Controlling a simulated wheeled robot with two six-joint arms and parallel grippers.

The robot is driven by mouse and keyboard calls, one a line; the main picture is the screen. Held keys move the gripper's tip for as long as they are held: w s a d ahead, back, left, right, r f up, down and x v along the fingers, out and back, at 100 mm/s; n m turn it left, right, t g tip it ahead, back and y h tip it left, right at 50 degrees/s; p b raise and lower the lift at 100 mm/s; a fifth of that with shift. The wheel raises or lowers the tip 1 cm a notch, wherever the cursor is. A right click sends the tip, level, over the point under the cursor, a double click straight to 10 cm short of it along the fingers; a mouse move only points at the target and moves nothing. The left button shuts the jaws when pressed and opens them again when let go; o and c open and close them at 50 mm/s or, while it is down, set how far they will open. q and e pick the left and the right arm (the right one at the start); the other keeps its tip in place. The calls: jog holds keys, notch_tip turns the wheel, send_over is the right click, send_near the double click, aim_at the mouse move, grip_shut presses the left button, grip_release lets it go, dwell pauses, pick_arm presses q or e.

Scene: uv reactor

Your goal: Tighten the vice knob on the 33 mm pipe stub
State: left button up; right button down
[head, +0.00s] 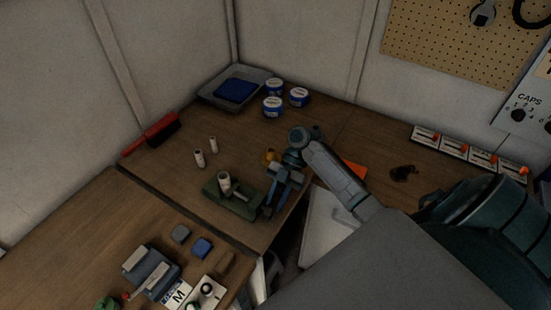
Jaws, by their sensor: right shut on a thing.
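The green vice (238,203) sits near the front edge of the wooden bench, with a pale pipe stub (225,182) standing upright in it. My right gripper (268,211) reaches down from the right, its fingers at the vice's right end. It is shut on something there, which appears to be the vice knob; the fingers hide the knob. I cannot tell how tightly the jaws hold the stub. Two more pale stubs, one (199,158) and a thinner one (213,145), stand upright behind the vice. My left gripper is not in view.
A small amber object (270,157) stands just behind my right gripper. Blue-white tins (272,107) and a grey tray (210,98) are at the back. A red brush (150,134) lies at the left. A blue-grey device (151,272) stands on the front bench.

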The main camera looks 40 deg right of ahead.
jog(key=shift+w+d+f+g+y+b, duration=0.1)
jog(key=shift+f+g+y+b, duration=0.1)
jog(key=shift+y+b, duration=0.4)
jog(key=shift+d+f+g+y+b, duration=0.1)
jog(key=shift+f+g+y+b, duration=0.1)
jog(key=shift+y+b, duration=0.4)
jog(key=c, duration=1.5)
grip_release()
